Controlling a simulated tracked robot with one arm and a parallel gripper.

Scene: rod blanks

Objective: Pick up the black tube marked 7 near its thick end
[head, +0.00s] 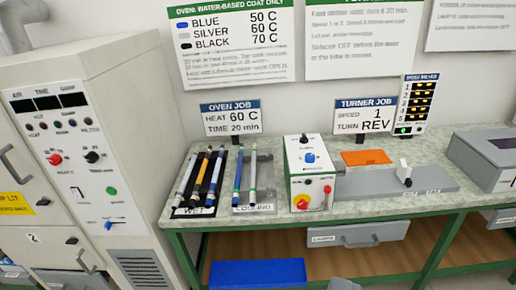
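Several slim tubes lie side by side on two trays on the green bench. The tray labelled WET (193,212) holds a group of them (202,178), with dark, pale and yellow-orange parts and some blue and white ends. The tray labelled COOLING (255,209) holds a blue tube (238,176) and a pale silver one (252,173) with a green band. The number marks are too small to read, so I cannot tell which tube is 7 or which end is thick. My gripper is not in view.
A white oven cabinet (90,130) stands close to the left of the trays. A white control box (312,172) with a red button stands right of them, beside a grey turner bed (385,184). A blue bin (257,274) sits below the bench. Signs hang behind.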

